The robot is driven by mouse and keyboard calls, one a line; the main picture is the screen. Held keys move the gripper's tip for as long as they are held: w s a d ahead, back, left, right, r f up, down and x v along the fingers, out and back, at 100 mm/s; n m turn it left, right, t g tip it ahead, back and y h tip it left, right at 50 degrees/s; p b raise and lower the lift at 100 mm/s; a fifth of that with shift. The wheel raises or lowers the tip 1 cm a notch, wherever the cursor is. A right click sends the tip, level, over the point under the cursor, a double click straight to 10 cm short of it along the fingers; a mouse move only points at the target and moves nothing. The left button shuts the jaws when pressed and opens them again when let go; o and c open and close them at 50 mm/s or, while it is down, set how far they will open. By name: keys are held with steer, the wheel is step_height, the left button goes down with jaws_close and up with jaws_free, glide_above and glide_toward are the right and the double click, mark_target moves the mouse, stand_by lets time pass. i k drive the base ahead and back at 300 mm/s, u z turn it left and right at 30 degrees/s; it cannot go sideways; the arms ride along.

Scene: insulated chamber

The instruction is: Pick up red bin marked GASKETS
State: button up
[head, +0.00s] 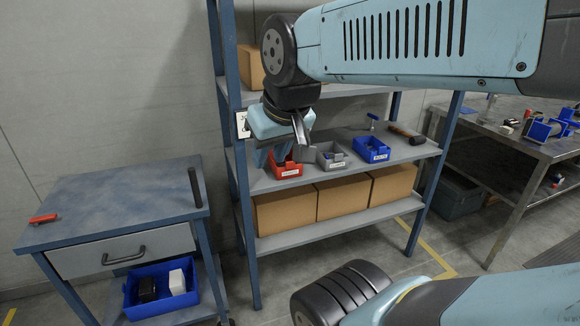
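The red bin (287,170) sits on the middle shelf board of the blue-framed rack, near its left end. It has a white label on its front that is too small to read. My gripper (283,154) hangs just above and behind the bin's top, pointing down, with its fingers apart. The fingers and the gripper body hide part of the bin's upper edge and inside. I cannot tell whether a finger touches the bin. The bin rests on the board.
A grey bin (331,157) stands close right of the red one, then a blue bin (371,150) and a hammer (406,134). Cardboard boxes (342,199) fill the shelf below. A rack post (236,140) is close left. A blue-topped cart (110,203) stands at left.

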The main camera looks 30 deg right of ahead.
mark_target(288, 169)
steer(key=u, duration=0.2)
steer(key=i, duration=0.85)
steer(key=z, duration=0.1)
